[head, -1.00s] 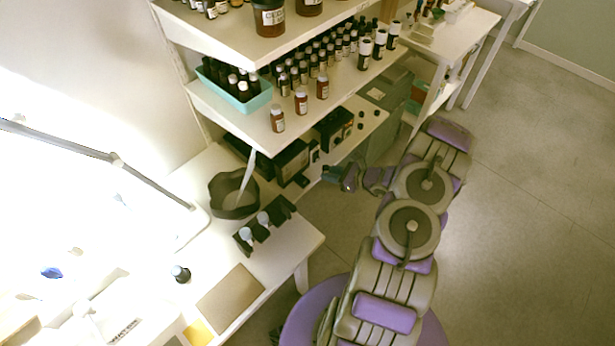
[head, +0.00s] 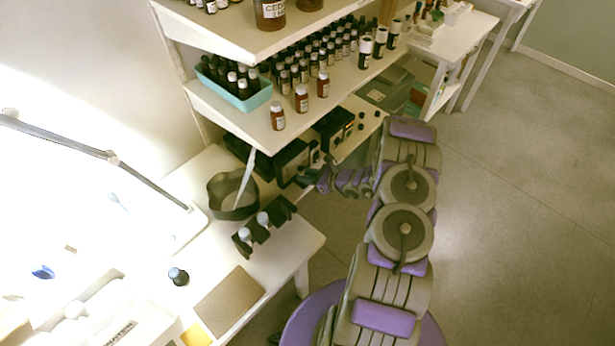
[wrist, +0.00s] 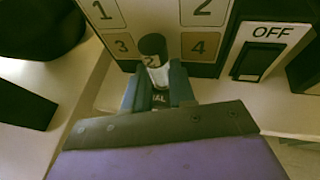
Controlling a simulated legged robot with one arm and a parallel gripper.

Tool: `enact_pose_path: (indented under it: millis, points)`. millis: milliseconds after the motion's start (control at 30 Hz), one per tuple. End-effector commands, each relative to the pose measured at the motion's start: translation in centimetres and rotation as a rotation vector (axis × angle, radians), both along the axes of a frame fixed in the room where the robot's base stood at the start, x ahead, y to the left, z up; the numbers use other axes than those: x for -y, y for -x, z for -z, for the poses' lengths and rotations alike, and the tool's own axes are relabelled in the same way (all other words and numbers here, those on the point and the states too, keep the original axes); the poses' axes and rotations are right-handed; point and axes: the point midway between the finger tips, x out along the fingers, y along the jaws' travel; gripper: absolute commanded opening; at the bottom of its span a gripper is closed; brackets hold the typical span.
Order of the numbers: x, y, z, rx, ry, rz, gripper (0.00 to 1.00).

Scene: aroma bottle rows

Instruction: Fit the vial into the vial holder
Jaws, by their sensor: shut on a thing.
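My gripper (wrist: 158,88) is shut on the vial (wrist: 152,50), a small upright bottle with a dark cap and a pale label. Its lower part is hidden between the fingers. In the wrist view the vial stands close in front of a box (wrist: 198,50) with a panel numbered 1 to 4; I cannot tell whether they touch. In the head view my gripper (head: 308,177) is beside dark boxes under the lower shelf, and the vial is too small to make out. A black rack (head: 283,208) with two white-topped items stands on the table; I cannot tell which thing is the vial holder.
An OFF switch (wrist: 262,50) is right of the numbered panel. A dark open container (head: 232,208) sits on the table behind the rack. The shelf (head: 235,118) with several bottles and a teal tray (head: 251,102) overhangs the boxes. A dark-capped bottle (head: 178,277) stands near the front.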

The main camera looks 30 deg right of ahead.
Motion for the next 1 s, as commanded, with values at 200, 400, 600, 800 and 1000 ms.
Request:
enact_pose_path:
  millis: [200, 400, 600, 800, 1000]
  points:
    - [0.0, 0.2, 0.3, -0.005, -0.006, -0.006, 0.36]
    - [0.3, 0.1, 0.2, -0.003, -0.007, -0.005, 0.36]
    - [0.2, 0.2, 0.2, -0.002, -0.006, -0.004, 0.36]
    - [0.8, 1.0, -0.4, -0.002, -0.005, 0.000, 0.36]
    - [3.1, 3.8, -1.9, -0.002, -0.009, 0.003, 0.36]
